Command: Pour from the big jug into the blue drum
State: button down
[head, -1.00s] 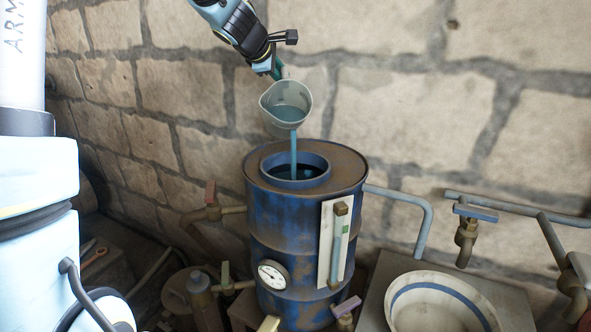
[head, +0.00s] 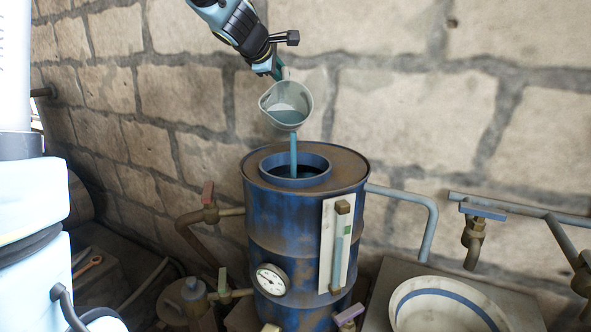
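The big jug (head: 286,104), pale with a green handle, is tilted above the blue drum (head: 282,222). Blue-green liquid shows inside it, and a stream (head: 293,152) falls from its lip into the drum's round top opening (head: 295,168). My gripper (head: 276,68) is shut on the jug's handle, above and behind the jug. The jug hangs apart from the drum. The drum is upright, with a dial gauge (head: 272,279) and a sight tube on a white plate (head: 338,245) on its side. The liquid level inside the drum is mostly hidden.
A white bowl with a blue stripe (head: 440,308) sits at lower right. Pipes with taps (head: 474,232) run at the right, and another tap (head: 209,206) is left of the drum. A stone wall stands behind. A wrench (head: 88,267) lies at lower left.

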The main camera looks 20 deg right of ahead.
jog(key=shift+s+a+t+b, duration=0.1)
jog(key=shift+s+t+b, duration=0.2)
jog(key=shift+b, duration=0.95)
jog(key=s+b, duration=0.1)
jog(key=b, duration=0.3)
jog(key=s+f+t+h+b, duration=0.1)
jog(key=b, duration=0.4)
jog(key=shift+a+f+m, duration=0.2)
jog(key=shift+m, duration=0.2)
